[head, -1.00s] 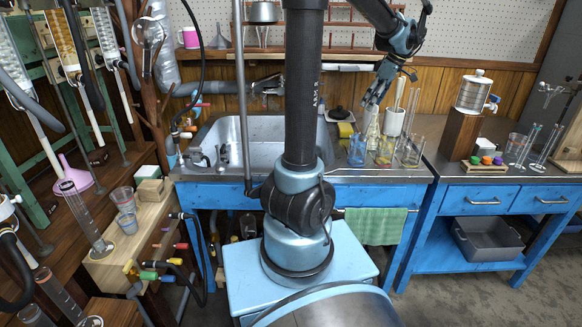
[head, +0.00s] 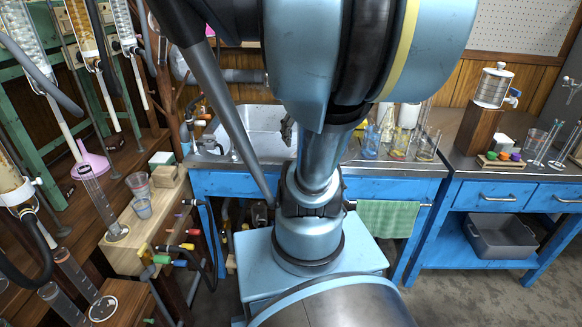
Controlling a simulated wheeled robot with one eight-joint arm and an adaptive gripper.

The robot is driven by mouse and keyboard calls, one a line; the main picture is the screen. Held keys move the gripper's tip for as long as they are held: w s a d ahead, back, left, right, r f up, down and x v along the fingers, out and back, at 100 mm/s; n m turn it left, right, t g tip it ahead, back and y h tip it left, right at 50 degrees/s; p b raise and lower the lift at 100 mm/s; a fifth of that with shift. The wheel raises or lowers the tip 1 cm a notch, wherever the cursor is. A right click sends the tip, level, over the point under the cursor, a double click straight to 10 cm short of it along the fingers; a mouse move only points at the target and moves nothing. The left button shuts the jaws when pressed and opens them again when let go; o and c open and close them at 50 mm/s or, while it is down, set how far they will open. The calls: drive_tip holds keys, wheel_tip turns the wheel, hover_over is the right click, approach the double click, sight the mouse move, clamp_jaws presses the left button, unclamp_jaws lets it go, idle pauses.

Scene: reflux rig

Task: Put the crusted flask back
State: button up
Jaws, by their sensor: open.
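My arm fills the upper middle of the head view and hides much of the bench behind it. A small dark part of my gripper (head: 287,131) shows at the arm's left side, over the sink (head: 232,128). It looks open, and I see nothing held in it; most of it is hidden. A conical flask (head: 387,124) stands among glassware right of the sink, partly covered. I cannot tell whether it is crusted, and no other flask is clearly so.
A green towel (head: 388,220) hangs on the bench front. A metal urn (head: 494,86) is at right. Cylinders and cups (head: 140,190) crowd the left bench.

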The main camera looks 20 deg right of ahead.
drive_tip(key=s+a+f+m, duration=0.2)
drive_tip(key=s+a+f, duration=0.2)
drive_tip(key=s+f, duration=0.2)
drive_tip(key=shift+s+a+f+t+h, duration=0.2)
drive_tip(key=shift+a+f+t+h, duration=0.1)
drive_tip(key=shift+f, duration=0.3)
drive_tip(key=shift+d, duration=0.1)
